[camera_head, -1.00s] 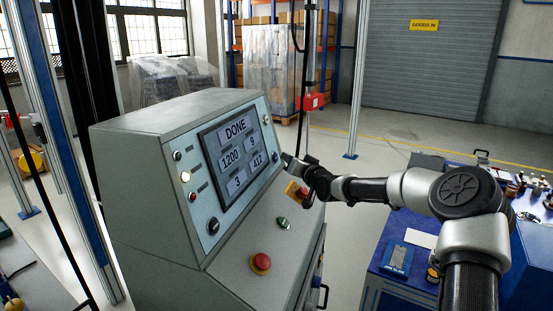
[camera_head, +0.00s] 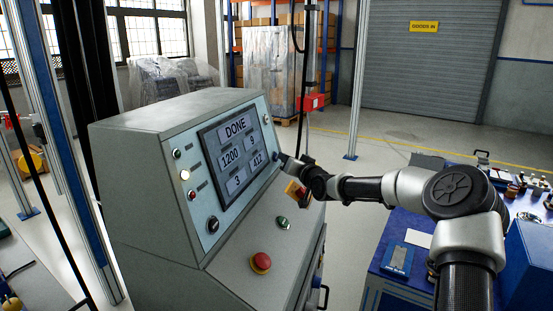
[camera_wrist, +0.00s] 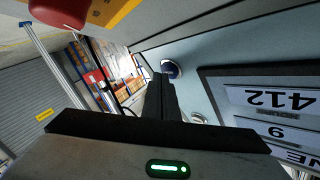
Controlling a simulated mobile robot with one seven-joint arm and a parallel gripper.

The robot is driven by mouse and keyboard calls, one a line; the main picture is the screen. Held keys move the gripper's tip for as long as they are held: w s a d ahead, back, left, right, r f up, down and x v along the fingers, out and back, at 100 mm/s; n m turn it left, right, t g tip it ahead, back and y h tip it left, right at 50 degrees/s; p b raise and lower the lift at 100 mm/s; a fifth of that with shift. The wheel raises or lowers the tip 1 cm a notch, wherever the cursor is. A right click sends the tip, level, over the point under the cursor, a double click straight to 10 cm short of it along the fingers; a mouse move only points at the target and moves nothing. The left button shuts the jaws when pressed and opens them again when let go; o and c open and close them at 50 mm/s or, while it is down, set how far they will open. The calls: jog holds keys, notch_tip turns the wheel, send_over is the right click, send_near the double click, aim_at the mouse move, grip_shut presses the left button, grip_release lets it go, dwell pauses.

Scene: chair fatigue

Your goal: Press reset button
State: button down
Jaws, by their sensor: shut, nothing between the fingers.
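The grey console's sloped blue-grey panel (camera_head: 208,216) carries a screen (camera_head: 232,155) reading DONE, 1200, 9, 3 and 412. In the wrist view, a round blue button in a light ring (camera_wrist: 171,68) sits on the panel beside the screen's 412 end. I cannot read a label on it, so I cannot tell whether it is the reset button. My gripper (camera_head: 282,158) is at the panel's right edge, by the screen's lower right corner. In the wrist view its dark fingers (camera_wrist: 161,82) are shut and empty, with their tips close to the blue button. Contact cannot be told.
A red mushroom button (camera_head: 260,262) and a green button (camera_head: 283,223) are on the console's lower slope. A red button on a yellow box (camera_head: 296,190) is just below my gripper. A blue workbench (camera_head: 385,262) with parts stands at right.

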jog(key=shift+w+a, duration=0.1)
jog(key=shift+a, duration=0.1)
dwell(0.4)
jog(key=shift+d, duration=0.1)
jog(key=shift+s+d+r, duration=0.1)
jog(key=shift+s+d, duration=0.25)
jog(key=shift+d, duration=0.25)
jog(key=d, duration=0.1)
jog(key=s+d+r, duration=0.1)
jog(key=d, duration=0.1)
jog(key=s+d+p, duration=0.1)
jog(key=shift+d+r, duration=0.15)
jog(key=shift+d, duration=0.1)
jog(key=shift+a, duration=0.1)
dwell(0.5)
